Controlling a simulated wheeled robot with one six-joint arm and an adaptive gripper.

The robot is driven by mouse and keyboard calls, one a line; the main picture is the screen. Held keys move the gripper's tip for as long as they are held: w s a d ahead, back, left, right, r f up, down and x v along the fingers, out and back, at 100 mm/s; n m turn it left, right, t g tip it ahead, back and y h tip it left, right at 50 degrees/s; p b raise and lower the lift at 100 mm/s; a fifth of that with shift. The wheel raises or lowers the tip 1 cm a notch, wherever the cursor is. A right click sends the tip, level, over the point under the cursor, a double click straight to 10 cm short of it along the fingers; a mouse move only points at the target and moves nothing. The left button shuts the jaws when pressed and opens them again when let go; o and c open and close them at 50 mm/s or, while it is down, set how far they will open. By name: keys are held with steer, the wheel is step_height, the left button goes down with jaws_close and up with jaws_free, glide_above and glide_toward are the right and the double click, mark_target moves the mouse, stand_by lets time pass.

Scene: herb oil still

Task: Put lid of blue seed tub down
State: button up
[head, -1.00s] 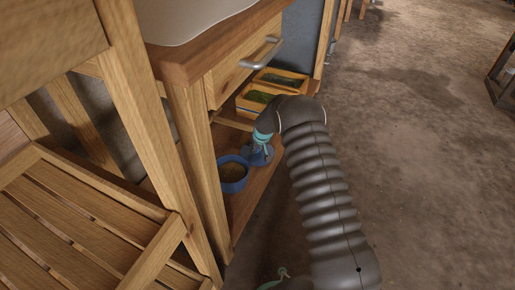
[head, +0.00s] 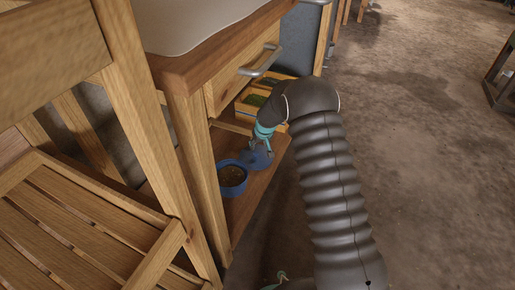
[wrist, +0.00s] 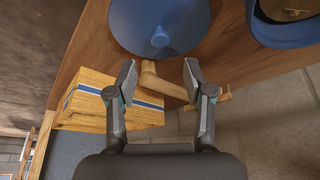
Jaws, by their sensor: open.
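The blue lid (wrist: 183,22) with its small round knob (wrist: 160,37) lies on the wooden lower shelf, seen in the wrist view. In the head view the lid (head: 260,160) is beside the tub, partly hidden by my gripper. The blue seed tub (head: 232,178) stands uncovered with brown contents; its rim also shows in the wrist view (wrist: 285,35). My gripper (wrist: 158,78) is open, its two fingers apart and empty, with the knob beyond the fingertips and clear of them. In the head view my gripper (head: 262,133) is just above the lid.
Wooden boxes (wrist: 88,100) with a blue stripe stand on the shelf; in the head view they hold green stuff (head: 257,98). A drawer with a metal handle (head: 260,60) and the table top overhang the shelf. A slatted wooden rack (head: 90,230) is at left.

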steer(key=shift+v, duration=1.9)
steer(key=s+d+r+m, duration=0.1)
steer(key=s+d+r, duration=0.35)
steer(key=r, duration=0.35)
steer(key=s+d+r, duration=0.3)
steer(key=s+r, duration=0.2)
steer(key=r, duration=0.4)
steer(key=s+d+r+m, duration=0.1)
steer(key=s+d+r, duration=0.25)
steer(key=r, duration=0.45)
steer(key=s+d+r+m+t+h, duration=0.1)
steer(key=s+d+r, duration=0.25)
steer(key=s, duration=0.45)
steer(key=s+d+r, duration=0.2)
steer(key=s+r, duration=0.2)
steer(key=s, duration=0.3)
steer(key=s+d+m+h, duration=0.1)
steer(key=s+d, duration=0.3)
steer(key=s, duration=1.3)
steer(key=shift+f+m, duration=0.2)
steer(key=shift+m, duration=0.3)
steer(key=shift+s+d+r, duration=0.1)
